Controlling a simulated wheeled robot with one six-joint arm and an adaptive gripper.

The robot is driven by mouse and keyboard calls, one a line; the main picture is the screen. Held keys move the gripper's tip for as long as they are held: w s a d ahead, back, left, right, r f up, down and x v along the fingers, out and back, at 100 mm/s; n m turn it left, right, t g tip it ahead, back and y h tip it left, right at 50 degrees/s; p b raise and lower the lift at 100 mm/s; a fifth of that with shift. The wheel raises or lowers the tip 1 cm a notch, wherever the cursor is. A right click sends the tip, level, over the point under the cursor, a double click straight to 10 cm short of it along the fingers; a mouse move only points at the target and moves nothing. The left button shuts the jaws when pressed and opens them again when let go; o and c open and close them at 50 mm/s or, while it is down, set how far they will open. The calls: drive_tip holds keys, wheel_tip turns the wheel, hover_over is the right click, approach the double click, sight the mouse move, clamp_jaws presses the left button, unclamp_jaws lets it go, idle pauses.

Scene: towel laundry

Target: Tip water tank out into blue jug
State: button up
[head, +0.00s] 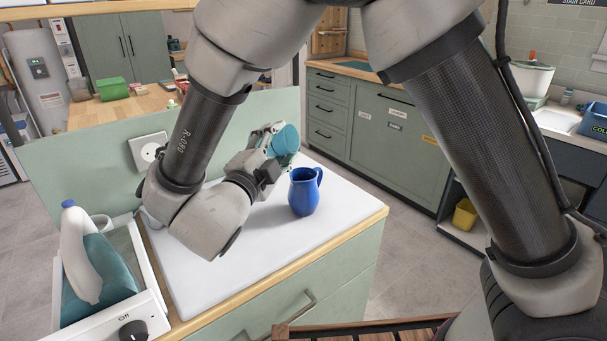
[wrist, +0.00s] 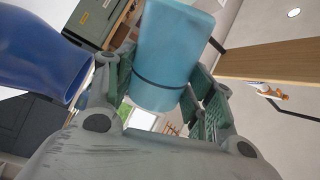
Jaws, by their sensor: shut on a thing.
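The blue jug (head: 304,191) stands upright on the white board, its handle to the right. In the wrist view the jug (wrist: 40,48) fills the upper left, close beside my gripper. My gripper (head: 268,138) is shut on the light-blue water tank (head: 286,140) and holds it above the board, up and to the left of the jug. In the wrist view the tank (wrist: 174,55) sits between the two green-padded fingers of my gripper (wrist: 165,90). I cannot tell whether any water is in the tank or the jug.
The white board (head: 215,255) covers the counter top, with free room in front of the jug. An iron (head: 78,250) with a white handle lies in a tray at the left. A wall socket (head: 149,151) is on the green panel behind. Cabinets (head: 380,130) stand at the back.

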drive_tip(key=shift+s+d+r+m, duration=0.15)
drive_tip(key=shift+d+m, duration=0.1)
drive_tip(key=shift+m, duration=0.3)
drive_tip(key=shift+s+d+r+m, duration=0.15)
drive_tip(key=shift+d+m, duration=0.1)
drive_tip(key=shift+m, duration=0.3)
drive_tip(key=shift+f+m, duration=0.25)
drive_tip(key=shift+m, duration=0.15)
drive_tip(key=shift+w+a+f+m, duration=0.1)
drive_tip(key=shift+a+f+m, duration=0.05)
drive_tip(key=shift+a+m, duration=0.2)
idle(0.4)
drive_tip(key=shift+f+m+h, duration=0.2)
drive_tip(key=shift+m+h, duration=0.05)
drive_tip(key=shift+h, duration=0.05)
drive_tip(key=shift+d+r+m, duration=0.15)
drive_tip(key=shift+r+m, duration=0.05)
drive_tip(key=shift+m, duration=0.6)
idle(0.3)
